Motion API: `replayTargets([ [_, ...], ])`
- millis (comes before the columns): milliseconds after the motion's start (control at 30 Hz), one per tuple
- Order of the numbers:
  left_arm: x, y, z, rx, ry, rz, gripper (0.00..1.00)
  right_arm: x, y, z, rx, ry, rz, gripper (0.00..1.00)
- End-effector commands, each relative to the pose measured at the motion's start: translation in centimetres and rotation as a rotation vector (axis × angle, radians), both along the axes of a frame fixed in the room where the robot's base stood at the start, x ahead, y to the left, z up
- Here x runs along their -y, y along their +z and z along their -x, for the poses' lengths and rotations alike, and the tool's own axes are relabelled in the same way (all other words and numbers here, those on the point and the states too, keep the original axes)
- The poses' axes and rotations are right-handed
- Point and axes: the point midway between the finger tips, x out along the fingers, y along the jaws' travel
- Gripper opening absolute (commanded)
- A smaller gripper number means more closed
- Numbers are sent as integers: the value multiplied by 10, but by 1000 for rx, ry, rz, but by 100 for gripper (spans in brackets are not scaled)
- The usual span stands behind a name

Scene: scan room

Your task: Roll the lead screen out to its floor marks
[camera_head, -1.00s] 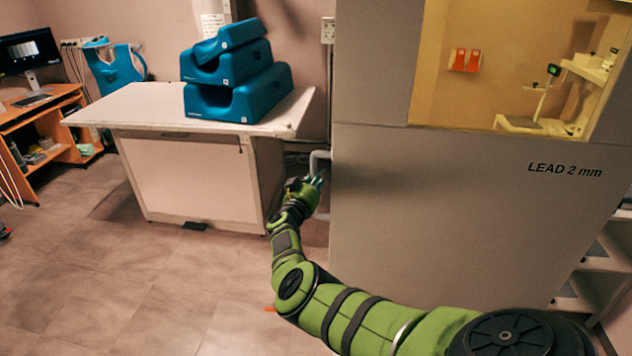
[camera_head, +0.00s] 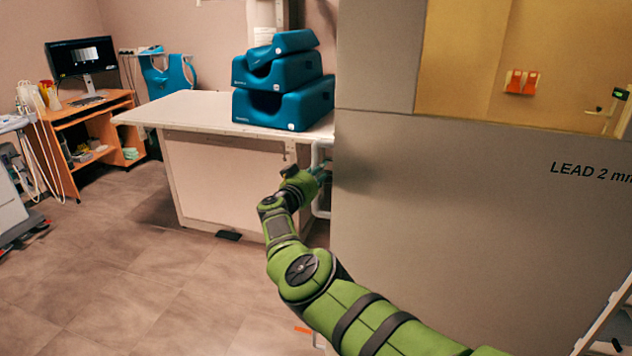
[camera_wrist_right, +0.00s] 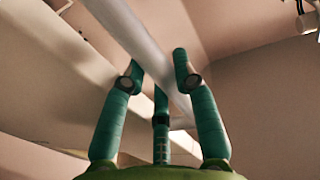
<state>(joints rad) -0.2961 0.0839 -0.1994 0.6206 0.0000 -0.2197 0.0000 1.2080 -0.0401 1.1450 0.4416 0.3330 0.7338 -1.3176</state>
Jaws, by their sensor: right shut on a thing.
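The lead screen (camera_head: 450,235) is a tall grey panel lettered "LEAD 2 mm", with an amber window (camera_head: 465,60) in its upper part. It fills the right of the head view. A pale tube handle (camera_head: 316,155) stands out from its left edge. My right gripper (camera_head: 321,173) is shut on this handle. In the right wrist view, its teal fingers (camera_wrist_right: 160,85) close around the pale tube (camera_wrist_right: 135,30). A small orange mark (camera_head: 302,330) lies on the floor near the screen's lower left. The screen's base is mostly hidden by my arm. My left gripper is not in view.
A white table (camera_head: 180,110) with stacked blue cushions (camera_head: 283,108) stands behind, its right end beside the screen's edge. A wooden desk (camera_head: 95,115) with a monitor (camera_head: 82,57) stands at the back left. Grey equipment (camera_head: 12,205) is at the far left. Open floor (camera_head: 150,280) lies front left.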

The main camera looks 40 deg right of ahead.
Motion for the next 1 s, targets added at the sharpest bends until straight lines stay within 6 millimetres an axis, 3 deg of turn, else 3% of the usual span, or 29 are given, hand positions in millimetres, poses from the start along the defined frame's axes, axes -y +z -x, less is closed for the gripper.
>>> replayTargets([
  [33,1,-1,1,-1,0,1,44,8,-8,8,-9,-26,-4,0],
  [233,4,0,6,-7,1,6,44,5,-6,5,-7,-16,-5,0],
  [267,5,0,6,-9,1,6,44,4,-5,4,-6,-13,-6,33],
  [300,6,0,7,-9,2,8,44,3,-5,3,-6,-9,-6,49],
  [333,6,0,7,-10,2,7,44,2,-5,2,-5,-6,-6,54],
  [1000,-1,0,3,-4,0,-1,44,0,-4,2,-4,-4,-3,54],
])
